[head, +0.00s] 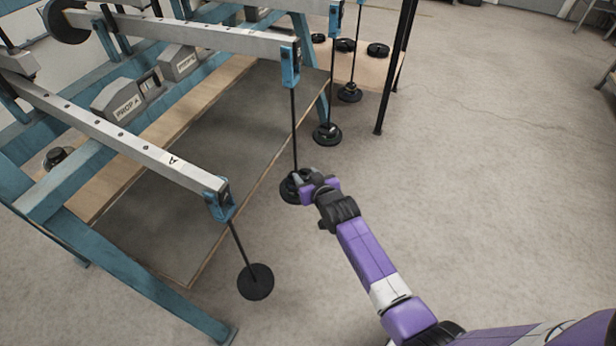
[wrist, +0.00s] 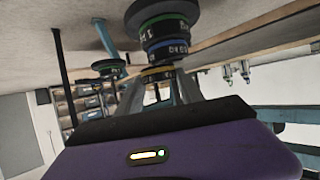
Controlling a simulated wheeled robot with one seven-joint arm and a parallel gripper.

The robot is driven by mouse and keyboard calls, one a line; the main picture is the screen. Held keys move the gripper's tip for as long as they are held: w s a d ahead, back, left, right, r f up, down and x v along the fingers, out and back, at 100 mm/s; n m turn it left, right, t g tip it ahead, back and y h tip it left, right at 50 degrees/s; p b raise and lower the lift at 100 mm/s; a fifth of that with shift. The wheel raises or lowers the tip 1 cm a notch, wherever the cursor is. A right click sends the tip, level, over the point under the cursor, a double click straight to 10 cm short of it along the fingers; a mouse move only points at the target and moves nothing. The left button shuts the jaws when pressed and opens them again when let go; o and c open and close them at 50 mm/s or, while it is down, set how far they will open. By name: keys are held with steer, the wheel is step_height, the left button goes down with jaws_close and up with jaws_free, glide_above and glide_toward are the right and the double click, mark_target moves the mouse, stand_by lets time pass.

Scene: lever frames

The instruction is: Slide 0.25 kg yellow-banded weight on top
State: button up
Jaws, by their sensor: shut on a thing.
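My gripper (head: 308,182) is at the foot of the hanger rod (head: 294,130) under the second beam from the front. In the wrist view, which looks upside down, my gripper (wrist: 160,92) is shut on the yellow-banded weight (wrist: 157,75). Right by it is a blue-banded weight (wrist: 165,49), then a green-banded weight (wrist: 162,27) on the hanger's wide black base plate (wrist: 165,8). The yellow-banded weight is in line with this stack and looks very close to the blue one; I cannot tell whether they touch. In the head view the stack (head: 288,192) is partly hidden by my gripper.
The front beam (head: 110,135), marked A, carries a hanger with a bare black plate (head: 255,282). Farther hangers hold weights (head: 327,134) (head: 350,93). Loose black discs (head: 378,50) lie on a low wooden table (head: 372,72). The floor at right is clear.

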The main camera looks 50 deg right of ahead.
steer(key=shift+w+a+b, duration=0.25)
steer(key=shift+w+b, duration=0.05)
steer(key=shift+w, duration=0.4)
steer(key=shift+w+a+b, duration=0.2)
steer(key=shift+w+b, duration=0.1)
steer(key=shift+w, duration=0.4)
stand_by(0.7)
steer(key=shift+f+b, duration=0.35)
steer(key=shift+f, duration=0.05)
stand_by(0.3)
steer(key=o, duration=1.4)
steer(key=shift+p+v, duration=2.8)
steer(key=shift+v, duration=0.75)
